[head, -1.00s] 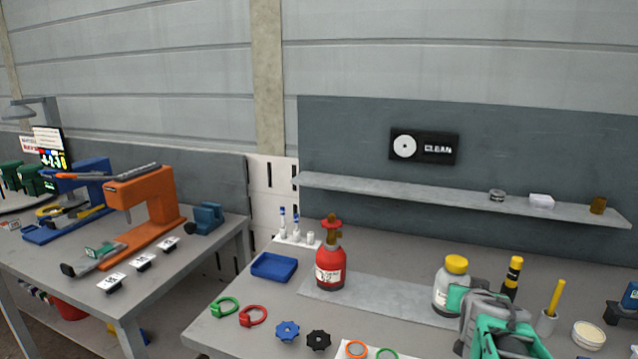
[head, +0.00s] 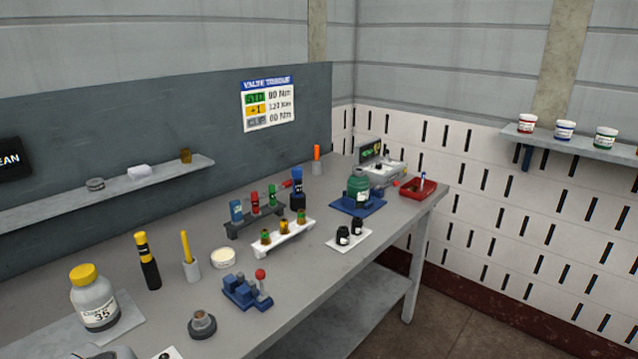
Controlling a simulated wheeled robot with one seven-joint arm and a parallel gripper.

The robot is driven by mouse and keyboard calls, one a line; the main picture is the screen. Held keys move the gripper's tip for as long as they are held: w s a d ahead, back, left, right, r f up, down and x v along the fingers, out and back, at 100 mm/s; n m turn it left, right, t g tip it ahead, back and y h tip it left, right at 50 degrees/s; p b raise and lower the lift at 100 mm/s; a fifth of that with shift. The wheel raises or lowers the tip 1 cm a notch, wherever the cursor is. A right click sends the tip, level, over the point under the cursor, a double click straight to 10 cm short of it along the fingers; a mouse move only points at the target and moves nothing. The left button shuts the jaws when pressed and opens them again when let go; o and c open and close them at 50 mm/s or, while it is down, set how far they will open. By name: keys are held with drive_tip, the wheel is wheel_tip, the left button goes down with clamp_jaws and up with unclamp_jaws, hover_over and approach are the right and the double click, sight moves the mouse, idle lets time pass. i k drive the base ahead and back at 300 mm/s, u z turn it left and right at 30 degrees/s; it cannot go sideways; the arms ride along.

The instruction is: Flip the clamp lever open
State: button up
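A small blue clamp (head: 241,293) sits on the grey workbench near its front edge, in the lower middle of the head view. Its lever stands roughly upright at the clamp's right end and carries a red ball knob (head: 260,274). The clamp's jaw is too small to read clearly. The fingers of my gripper are not in view; only a grey piece, perhaps of my arm, shows at the bottom left edge. Nothing touches the clamp.
Left of the clamp stand a pen cup (head: 192,271), a white dish (head: 223,258) and a yellow-capped bottle (head: 94,298). A grey round fitting (head: 202,324) lies in front. A white rack (head: 283,241) stands behind. The bench (head: 300,290) is clear to the clamp's right.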

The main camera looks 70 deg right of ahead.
sight(396, 183)
drive_tip(key=z, duration=3.9)
drive_tip(key=i, duration=1.5)
drive_tip(key=u, duration=2.65)
drive_tip(key=i, duration=0.35)
drive_tip(key=z, duration=0.1)
